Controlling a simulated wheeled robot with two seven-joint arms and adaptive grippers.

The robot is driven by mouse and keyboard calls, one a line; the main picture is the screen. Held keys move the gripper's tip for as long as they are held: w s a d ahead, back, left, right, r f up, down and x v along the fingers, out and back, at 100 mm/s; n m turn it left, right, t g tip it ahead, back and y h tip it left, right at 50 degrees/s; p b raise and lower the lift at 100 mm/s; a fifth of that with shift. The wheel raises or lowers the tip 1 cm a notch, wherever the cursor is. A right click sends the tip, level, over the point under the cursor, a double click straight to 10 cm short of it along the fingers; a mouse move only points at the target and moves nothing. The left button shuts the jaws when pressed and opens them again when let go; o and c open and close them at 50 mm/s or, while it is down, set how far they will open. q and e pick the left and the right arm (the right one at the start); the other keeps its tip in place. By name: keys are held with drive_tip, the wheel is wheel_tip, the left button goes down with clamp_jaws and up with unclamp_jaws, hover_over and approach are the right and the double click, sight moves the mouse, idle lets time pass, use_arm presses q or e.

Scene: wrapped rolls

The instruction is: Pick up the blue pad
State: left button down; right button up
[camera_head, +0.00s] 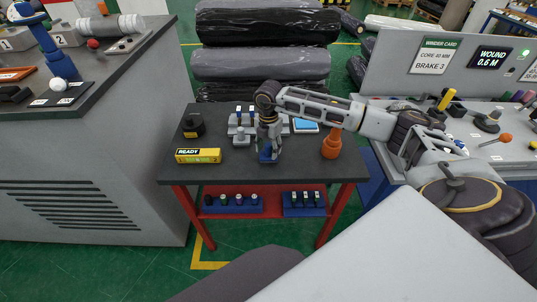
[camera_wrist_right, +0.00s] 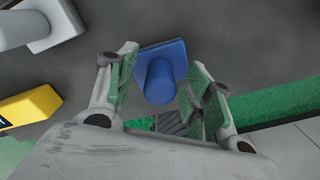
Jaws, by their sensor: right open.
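The blue pad (camera_wrist_right: 172,53) has a square base with a round upright knob. It sits on the dark tabletop, near its front edge. In the head view, a small part of the blue pad (camera_head: 265,157) shows below my right gripper (camera_head: 269,150), which hides most of it. In the wrist view my right gripper (camera_wrist_right: 165,92) is open, with a green-padded finger on each side of the knob. The fingers look apart from the knob. My left gripper is not in view.
A yellow READY box (camera_head: 198,156) and a black item (camera_head: 193,125) stand left on the table (camera_head: 225,172). An orange item (camera_head: 332,142) is right of my gripper. Grey fixtures and a light blue panel (camera_head: 305,126) are behind. A red lower shelf holds blue trays.

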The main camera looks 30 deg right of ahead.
idle(0.4)
clamp_jaws()
idle(0.4)
drive_tip(key=shift+r+b, duration=0.55)
drive_tip(key=shift+r, duration=4.45)
drive_tip(key=c, duration=0.6)
unclamp_jaws()
drive_tip(key=c, duration=0.4)
drive_tip(key=shift+s+a+f, duration=0.1)
drive_tip(key=shift+s+f, duration=0.05)
